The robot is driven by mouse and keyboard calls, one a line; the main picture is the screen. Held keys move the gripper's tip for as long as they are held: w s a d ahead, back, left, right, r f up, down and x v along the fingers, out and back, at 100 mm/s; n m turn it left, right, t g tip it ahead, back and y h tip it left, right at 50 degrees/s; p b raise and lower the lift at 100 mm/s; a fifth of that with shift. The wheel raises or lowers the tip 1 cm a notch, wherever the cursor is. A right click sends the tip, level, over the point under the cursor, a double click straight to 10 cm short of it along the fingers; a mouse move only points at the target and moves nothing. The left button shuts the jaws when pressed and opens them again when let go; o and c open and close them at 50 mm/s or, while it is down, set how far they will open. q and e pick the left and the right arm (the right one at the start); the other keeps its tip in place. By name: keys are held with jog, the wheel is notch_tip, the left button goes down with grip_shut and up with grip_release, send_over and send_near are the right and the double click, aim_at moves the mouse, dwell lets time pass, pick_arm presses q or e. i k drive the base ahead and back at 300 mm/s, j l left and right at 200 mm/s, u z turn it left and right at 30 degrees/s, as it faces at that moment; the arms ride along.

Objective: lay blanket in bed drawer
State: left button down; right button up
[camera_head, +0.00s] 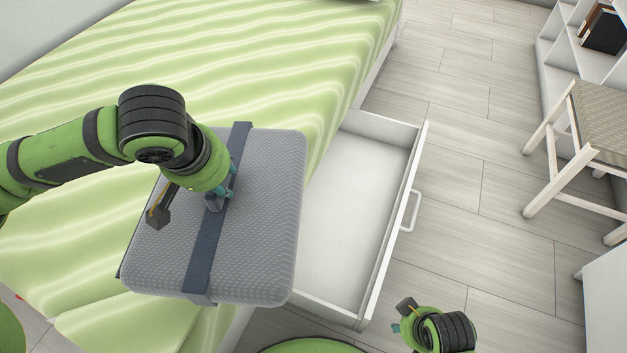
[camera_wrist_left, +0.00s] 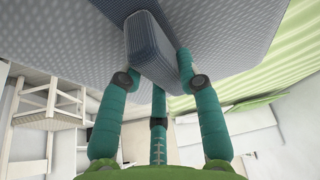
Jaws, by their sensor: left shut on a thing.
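The blanket (camera_head: 270,220) is a grey folded bundle with a dark blue strap (camera_head: 208,245) around it. My left gripper (camera_head: 216,200) is shut on the strap at the bundle's middle. In the left wrist view the fingers (camera_wrist_left: 155,75) close on either side of the strap (camera_wrist_left: 150,45), with the grey blanket (camera_wrist_left: 215,35) behind it. The blanket hangs over the bed edge, left of the open drawer. The white bed drawer (camera_head: 345,225) is pulled out and its visible floor is empty. The blanket hides the drawer's near left part. My right gripper (camera_head: 400,318) is low beside the drawer's front corner; its fingers are unclear.
The bed (camera_head: 290,60) has a green wavy cover. The drawer front carries a white handle (camera_head: 410,210). A woven-seat stool (camera_head: 600,120) and a white shelf (camera_head: 575,50) stand at the right. Wooden floor (camera_head: 480,130) is clear between drawer and stool.

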aim_at(332, 246)
jog(key=l+u, duration=0.1)
jog(key=l, duration=0.45)
jog(key=k+l+u, duration=0.15)
jog(key=l, duration=0.4)
jog(key=l+u, duration=0.1)
jog(key=l, duration=0.45)
